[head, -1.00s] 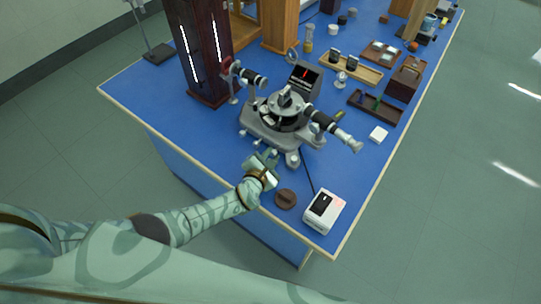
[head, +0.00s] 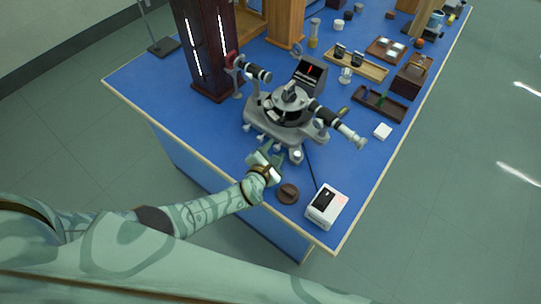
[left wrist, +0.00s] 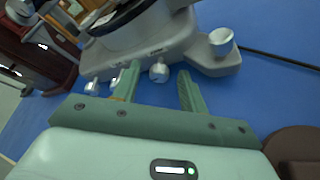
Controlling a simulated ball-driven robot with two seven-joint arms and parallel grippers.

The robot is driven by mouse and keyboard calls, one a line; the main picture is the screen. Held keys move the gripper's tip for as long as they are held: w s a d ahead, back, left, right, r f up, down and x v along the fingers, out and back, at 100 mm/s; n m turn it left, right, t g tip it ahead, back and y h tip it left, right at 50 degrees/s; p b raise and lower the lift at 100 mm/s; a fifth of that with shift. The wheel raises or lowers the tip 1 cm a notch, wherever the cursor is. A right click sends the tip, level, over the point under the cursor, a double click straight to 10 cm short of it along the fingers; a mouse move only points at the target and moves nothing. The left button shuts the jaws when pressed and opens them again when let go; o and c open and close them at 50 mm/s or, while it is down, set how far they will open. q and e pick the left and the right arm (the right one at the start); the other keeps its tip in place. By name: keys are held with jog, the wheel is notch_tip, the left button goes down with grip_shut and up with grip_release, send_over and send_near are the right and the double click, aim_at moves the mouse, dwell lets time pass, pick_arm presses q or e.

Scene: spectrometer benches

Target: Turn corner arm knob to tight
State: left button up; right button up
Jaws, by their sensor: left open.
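The grey spectrometer (head: 283,108) stands on the blue bench, with its round table and two black-and-silver tubes. In the left wrist view, its grey base (left wrist: 150,45) has several small silver knobs along the near side. One silver knob (left wrist: 159,72) shows between my left fingertips, and I cannot tell whether they touch it. A larger silver knob (left wrist: 222,41) sits on the base's corner to the right. I cannot tell which is the corner arm knob. My left gripper (head: 272,153) is open and empty at the base's near side. My right gripper is not in view.
A brown disc (head: 287,193) and a white box (head: 326,206) lie right of my left gripper, near the bench edge. A dark cable runs from the spectrometer's side toward the box. A dark red cabinet (head: 207,45) stands behind left. Trays (head: 380,104) are at the right.

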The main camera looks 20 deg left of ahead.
pick_arm(q)
jog(key=shift+s+r+p, duration=0.2)
jog(key=shift+s+p, duration=0.1)
jog(key=shift+s, duration=0.15)
jog(key=p+v, duration=0.3)
jog(key=v, duration=0.3)
jog(key=shift+r, duration=0.15)
jog(key=d+p+v, duration=0.1)
jog(key=v, duration=0.8)
jog(key=shift+s+a+f+p, duration=0.2)
jog(key=shift+a+p, duration=0.2)
jog(key=shift+a, duration=0.1)
jog(key=shift+w, duration=0.1)
